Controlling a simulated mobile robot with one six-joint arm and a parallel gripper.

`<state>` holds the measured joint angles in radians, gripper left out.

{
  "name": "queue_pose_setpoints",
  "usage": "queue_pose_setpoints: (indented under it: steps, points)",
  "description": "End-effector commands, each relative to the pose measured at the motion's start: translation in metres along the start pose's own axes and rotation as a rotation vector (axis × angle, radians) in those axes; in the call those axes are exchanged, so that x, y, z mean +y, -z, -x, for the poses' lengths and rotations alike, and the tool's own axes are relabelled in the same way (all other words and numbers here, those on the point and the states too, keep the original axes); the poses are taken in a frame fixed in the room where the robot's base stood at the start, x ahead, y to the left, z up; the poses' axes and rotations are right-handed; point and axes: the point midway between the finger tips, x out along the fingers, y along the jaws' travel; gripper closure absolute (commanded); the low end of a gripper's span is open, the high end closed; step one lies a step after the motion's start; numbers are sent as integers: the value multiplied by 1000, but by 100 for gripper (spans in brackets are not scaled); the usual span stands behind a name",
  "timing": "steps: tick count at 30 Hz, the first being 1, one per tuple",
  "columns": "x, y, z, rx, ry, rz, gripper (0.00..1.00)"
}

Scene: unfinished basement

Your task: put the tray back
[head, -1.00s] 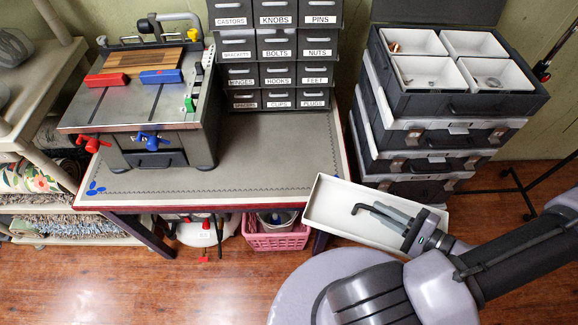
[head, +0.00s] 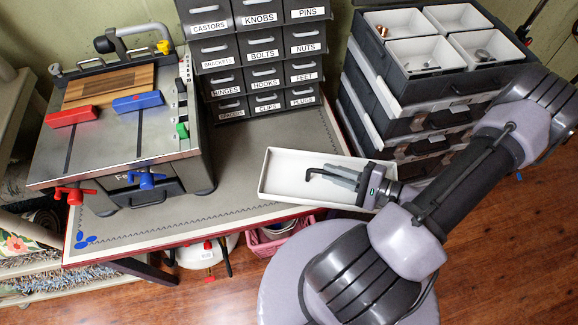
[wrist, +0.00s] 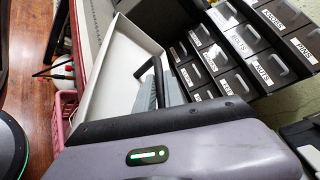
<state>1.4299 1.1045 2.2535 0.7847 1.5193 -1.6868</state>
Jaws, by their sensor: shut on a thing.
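The tray (head: 283,182) is long, shallow and off-white, and it looks empty. In the wrist view the tray (wrist: 112,65) extends up and left of my gripper (wrist: 156,88). My gripper's body hides its near end there.
A labelled drawer cabinet (head: 262,68) stands behind the tray. A stack of dark cases (head: 400,95) with white bins on top is to the right. A small machine (head: 125,125) with red and blue clamps is left.

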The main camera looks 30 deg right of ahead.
Motion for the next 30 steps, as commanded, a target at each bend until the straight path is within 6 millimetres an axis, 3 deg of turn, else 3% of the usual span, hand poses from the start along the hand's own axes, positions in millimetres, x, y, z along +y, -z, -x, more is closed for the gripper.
queue_pose_setpoints:
  steps: [1,6,10,13,18,28,29,30]
  points:
    - [3,-1,-19,-9,-5,0,100]
    - [-4,-4,-78,-8,-5,2,100]
    - [-8,-6,-104,-3,-2,1,100]
    - [-6,-4,-112,-1,-1,0,100]
    - [20,12,-118,1,0,-1,100]
    - [21,13,-118,0,0,0,100]
    - [22,13,-118,0,0,0,86]
    - [21,13,-118,0,0,0,78]
